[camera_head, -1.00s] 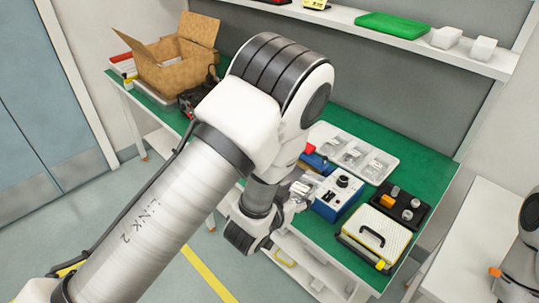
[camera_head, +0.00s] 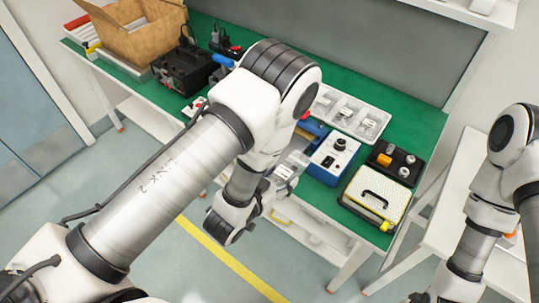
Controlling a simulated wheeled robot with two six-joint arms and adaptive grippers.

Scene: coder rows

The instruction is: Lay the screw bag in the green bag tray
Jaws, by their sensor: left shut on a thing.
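My left gripper (camera_head: 279,178) is shut on the screw bag (camera_head: 288,170), a small clear bag with a white label. It holds the bag near the front edge of the green bench, beside a blue-and-white box; my own wrist and fingers partly hide the hold. The green bag tray is out of view now; it showed on the upper shelf in the earlier frame. My right arm shows at the right edge, with its gripper out of view.
A white compartment tray (camera_head: 373,125) with bags lies on the green bench (camera_head: 415,125). Nearby are a blue-and-white box (camera_head: 333,158), a yellow-edged case (camera_head: 375,196) and a black tray (camera_head: 395,165). A cardboard box (camera_head: 135,35) stands at far left. The shelf (camera_head: 455,12) is above.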

